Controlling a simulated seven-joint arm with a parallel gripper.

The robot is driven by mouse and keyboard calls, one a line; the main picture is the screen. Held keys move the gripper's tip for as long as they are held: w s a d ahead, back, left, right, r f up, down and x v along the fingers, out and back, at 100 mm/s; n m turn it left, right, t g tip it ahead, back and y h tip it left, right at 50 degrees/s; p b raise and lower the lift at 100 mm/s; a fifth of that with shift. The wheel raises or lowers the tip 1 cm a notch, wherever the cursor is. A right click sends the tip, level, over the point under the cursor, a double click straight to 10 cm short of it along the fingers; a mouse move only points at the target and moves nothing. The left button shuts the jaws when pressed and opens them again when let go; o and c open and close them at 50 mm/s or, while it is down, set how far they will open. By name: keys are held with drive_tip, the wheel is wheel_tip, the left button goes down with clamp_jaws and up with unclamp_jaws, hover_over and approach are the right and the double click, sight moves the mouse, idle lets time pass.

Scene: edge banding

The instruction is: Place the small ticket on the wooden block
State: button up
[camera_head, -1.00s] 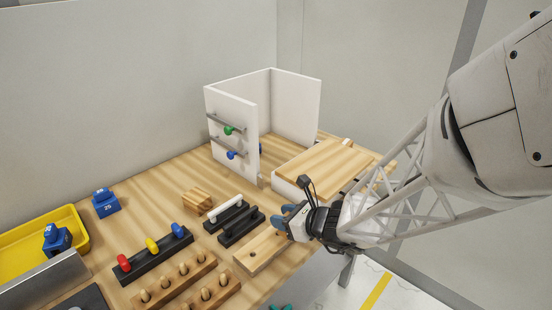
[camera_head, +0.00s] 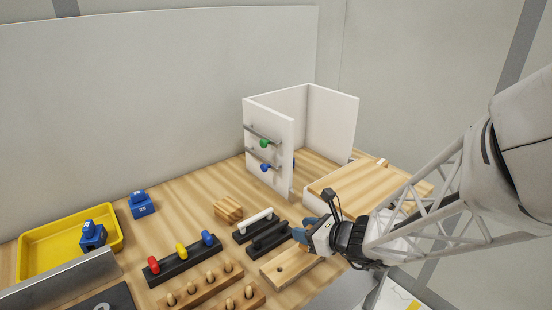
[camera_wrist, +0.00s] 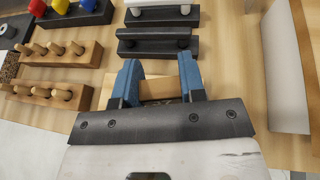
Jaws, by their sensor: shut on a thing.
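My gripper (camera_head: 306,230) is low over the front right of the bench, at the right end of a flat wooden block (camera_head: 281,269) with a small dark hole. In the wrist view, the blue fingers of my gripper (camera_wrist: 158,82) stand on both sides of a light wooden piece (camera_wrist: 156,88) and are shut on it. The gripper body hides most of this piece. I cannot tell whether it is part of the flat block or separate. A small grooved wooden block (camera_head: 228,208) stands farther back. I cannot make out a ticket for sure.
Black holders (camera_head: 262,232), one with a white bar, lie just behind my gripper. Wooden peg racks (camera_head: 198,287) and a rack of coloured pegs (camera_head: 182,261) are to the left. A white panel assembly (camera_head: 330,125) and a wood-topped box (camera_head: 350,185) stand behind and right.

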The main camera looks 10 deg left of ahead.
drive_tip(key=a+r+n+g+y, duration=0.1)
drive_tip(key=a+r+n+g, duration=0.1)
drive_tip(key=a, duration=0.6)
drive_tip(key=a+r+n+g+y, duration=0.1)
drive_tip(key=a+n+g, duration=0.3)
drive_tip(key=a, duration=0.4)
drive_tip(key=shift+w+a+r+n+g, duration=0.25)
drive_tip(key=shift+w+r+n+g, duration=0.15)
drive_tip(key=shift+r+g, duration=0.4)
hover_over(225, 205)
drive_tip(key=shift+f, duration=0.8)
drive_tip(key=shift+f, duration=1.75)
drive_tip(key=shift+f, duration=0.1)
